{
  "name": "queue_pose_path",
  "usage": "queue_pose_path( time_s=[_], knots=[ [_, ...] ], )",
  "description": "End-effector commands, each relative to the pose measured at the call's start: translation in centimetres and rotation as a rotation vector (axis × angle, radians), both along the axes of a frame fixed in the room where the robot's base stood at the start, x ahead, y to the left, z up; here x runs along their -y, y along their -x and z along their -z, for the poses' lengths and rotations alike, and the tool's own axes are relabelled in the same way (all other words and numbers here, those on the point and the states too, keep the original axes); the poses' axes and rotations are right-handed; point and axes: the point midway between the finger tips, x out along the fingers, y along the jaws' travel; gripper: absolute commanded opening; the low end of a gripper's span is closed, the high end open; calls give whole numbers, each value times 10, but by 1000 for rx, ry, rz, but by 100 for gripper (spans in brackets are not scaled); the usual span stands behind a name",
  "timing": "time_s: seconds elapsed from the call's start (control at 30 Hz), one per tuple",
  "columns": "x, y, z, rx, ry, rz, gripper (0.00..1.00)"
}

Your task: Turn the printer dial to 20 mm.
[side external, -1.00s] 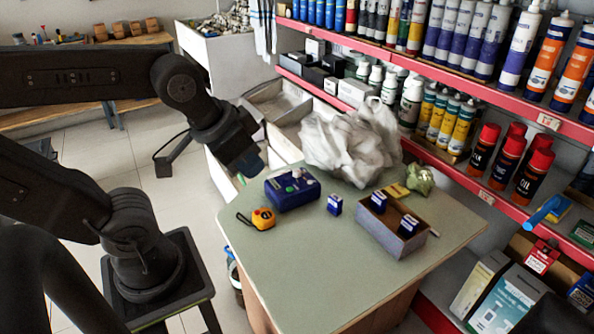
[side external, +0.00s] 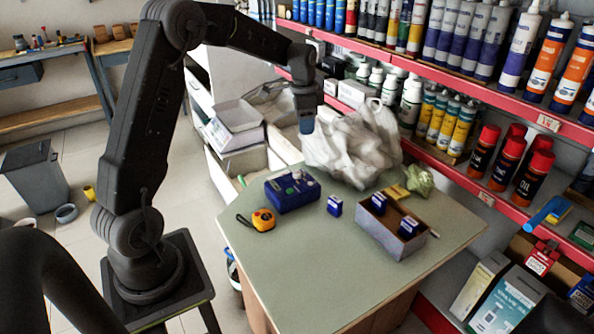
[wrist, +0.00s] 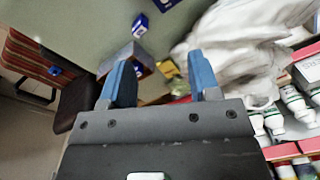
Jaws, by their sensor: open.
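The printer (side external: 292,190) is a dark blue box with small knobs and buttons on its top, at the back left of the table. The dial's setting is too small to read. My gripper (side external: 306,122) is above and behind the printer, pointing down, apart from everything on the table. In the wrist view my gripper (wrist: 163,82) shows two blue fingers spread apart with nothing between them. A blue corner at the top edge of the wrist view may be the printer (wrist: 166,4).
A yellow tape measure (side external: 263,220), a small blue box (side external: 334,205) and an open cardboard box (side external: 411,251) holding blue items are on the table (side external: 330,270). A crumpled white bag (side external: 350,145) stands close to my gripper. Red-edged shelves (side external: 470,175) line the right. The table's front is clear.

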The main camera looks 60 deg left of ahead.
Motion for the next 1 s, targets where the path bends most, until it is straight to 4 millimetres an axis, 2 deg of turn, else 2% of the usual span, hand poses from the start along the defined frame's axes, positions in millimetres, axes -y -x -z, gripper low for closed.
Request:
queue_pose_path(
  time_s=[0.03,0.1,0.2,0.3,0.47,0.57,1.0],
  knots=[
    [-18,-5,19,-24,9,14,56],
    [-37,-10,38,-46,18,42,56],
    [-55,-13,58,-67,29,71,56],
    [-64,-15,69,-76,35,88,56],
    [-66,-15,81,-80,37,94,56],
    [-66,-14,95,-82,38,94,56],
    [-65,-15,182,-80,38,93,56]
  ],
)
